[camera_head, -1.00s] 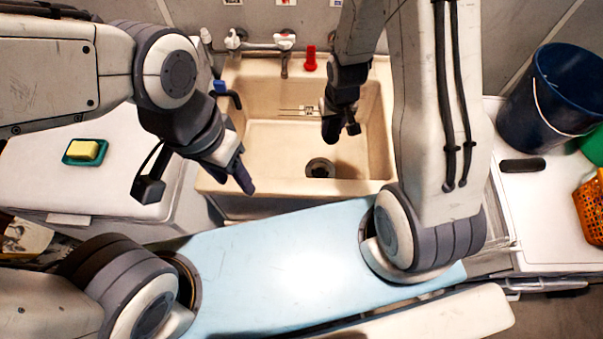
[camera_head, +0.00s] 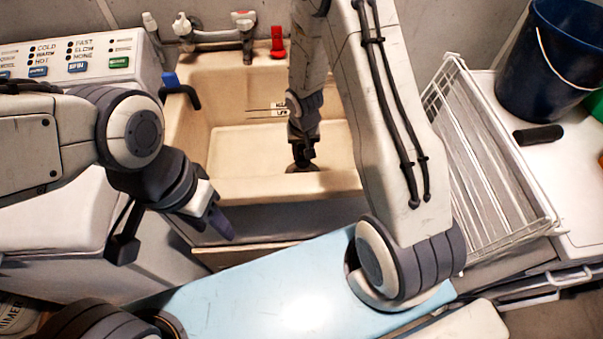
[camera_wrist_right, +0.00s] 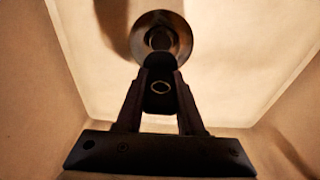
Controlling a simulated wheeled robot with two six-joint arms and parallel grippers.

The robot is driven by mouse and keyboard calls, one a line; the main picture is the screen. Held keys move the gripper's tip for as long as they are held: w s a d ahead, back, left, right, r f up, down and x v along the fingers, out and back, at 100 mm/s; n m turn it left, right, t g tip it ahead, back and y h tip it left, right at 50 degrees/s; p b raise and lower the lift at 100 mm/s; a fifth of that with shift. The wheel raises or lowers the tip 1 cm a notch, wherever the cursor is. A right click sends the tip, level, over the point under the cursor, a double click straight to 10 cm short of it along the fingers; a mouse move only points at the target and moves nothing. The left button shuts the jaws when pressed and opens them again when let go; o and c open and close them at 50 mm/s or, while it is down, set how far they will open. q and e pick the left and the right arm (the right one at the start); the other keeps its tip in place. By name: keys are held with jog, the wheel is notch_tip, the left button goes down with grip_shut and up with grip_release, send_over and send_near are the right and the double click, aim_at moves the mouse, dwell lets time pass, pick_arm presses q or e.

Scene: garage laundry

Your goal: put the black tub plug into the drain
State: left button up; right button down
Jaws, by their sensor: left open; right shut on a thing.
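The beige sink basin (camera_head: 235,187) stands at the middle back of the head view. My right gripper (camera_head: 302,158) reaches down into it, right over the drain (camera_head: 303,169), which is mostly hidden there. In the right wrist view the drain's metal ring (camera_wrist_right: 181,35) shows just beyond the fingertips. My right gripper (camera_wrist_right: 160,72) is shut on the black tub plug (camera_wrist_right: 160,61), a dark rounded piece at the fingertips. Whether the plug touches the drain cannot be told. My left gripper (camera_head: 172,236) is open and empty, in front of the sink's left side.
Faucets and a red item (camera_head: 277,42) line the sink's back. A blue-topped black hook or handle (camera_head: 180,90) is at its left rim. A white wire rack (camera_head: 490,165) and a dark blue bucket (camera_head: 545,65) stand right. A light blue board (camera_head: 270,280) lies in front.

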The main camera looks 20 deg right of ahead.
aim_at(302, 167)
notch_tip(302, 167, down, 2)
notch_tip(302, 167, down, 4)
jog(key=b, duration=0.3)
jog(key=shift+f, duration=0.2)
pick_arm(q)
notch_tip(302, 167, down, 4)
pick_arm(e)
jog(key=shift+r, duration=0.1)
pick_arm(q)
jog(key=shift+f, duration=0.1)
pick_arm(e)
jog(key=shift+f+b, duration=0.4)
jog(key=shift+b, duration=0.15)
pick_arm(q)
jog(key=shift+f, duration=0.2)
pick_arm(e)
jog(key=c, duration=0.5)
grip_release()
jog(key=shift+r, duration=0.1)
